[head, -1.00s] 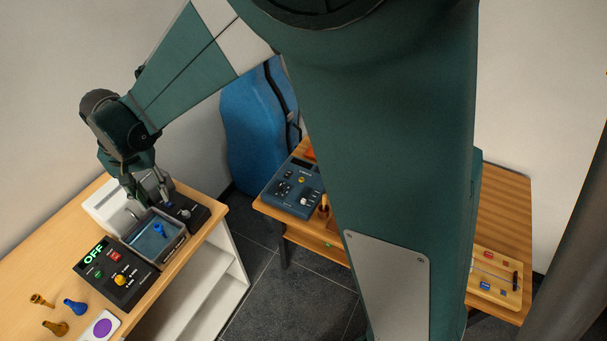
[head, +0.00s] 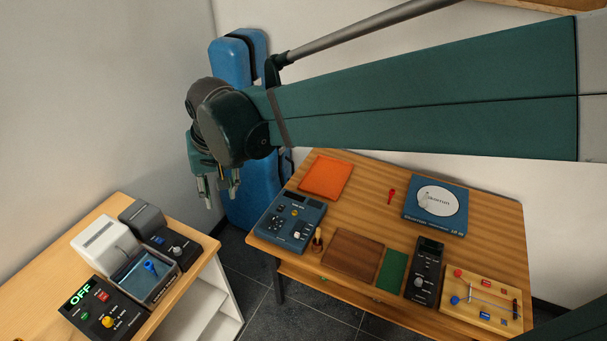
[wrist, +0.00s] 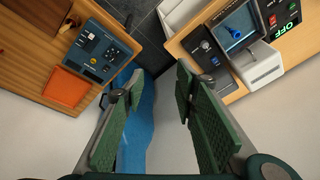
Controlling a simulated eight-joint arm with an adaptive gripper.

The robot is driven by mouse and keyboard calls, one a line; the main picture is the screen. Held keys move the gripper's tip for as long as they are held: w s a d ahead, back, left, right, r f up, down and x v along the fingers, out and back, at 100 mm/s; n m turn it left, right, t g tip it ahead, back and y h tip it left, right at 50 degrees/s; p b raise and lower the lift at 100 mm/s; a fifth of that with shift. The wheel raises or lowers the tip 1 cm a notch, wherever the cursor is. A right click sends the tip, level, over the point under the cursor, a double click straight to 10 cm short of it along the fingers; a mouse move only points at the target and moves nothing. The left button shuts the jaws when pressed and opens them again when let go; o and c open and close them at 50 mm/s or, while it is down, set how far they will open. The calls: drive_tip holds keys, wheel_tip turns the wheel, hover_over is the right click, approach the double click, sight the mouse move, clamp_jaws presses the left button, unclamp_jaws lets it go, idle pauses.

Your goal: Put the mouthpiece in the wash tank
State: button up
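The wash tank (head: 172,287) is an open grey box of bluish water on the left bench. A blue mouthpiece (head: 150,267) is inside it. In the wrist view, the tank (wrist: 259,40) and the blue mouthpiece (wrist: 235,33) show at upper right. A small red mouthpiece-like piece (head: 391,196) lies on the striped table at right. My gripper (head: 219,195) hangs in the air between bench and table, right of the tank and well above it. Its fingers (wrist: 157,88) are apart with nothing between them.
A control box (head: 105,312) reading OFF stands beside the tank, with a white unit (head: 100,238) and dark knob box (head: 172,243) behind. A blue case (head: 237,150) stands behind my gripper.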

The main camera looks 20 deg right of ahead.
drive_tip(key=s+d+t, duration=0.2)
drive_tip(key=s+d, duration=0.5)
drive_tip(key=d, duration=0.4)
drive_tip(key=s+d+t+h, duration=0.1)
drive_tip(key=s+d+t, duration=0.1)
drive_tip(key=s+d, duration=0.6)
drive_tip(key=d, duration=0.3)
drive_tip(key=shift+s+d+r, duration=0.2)
drive_tip(key=shift+d+r, duration=0.15)
drive_tip(key=shift+d, duration=0.05)
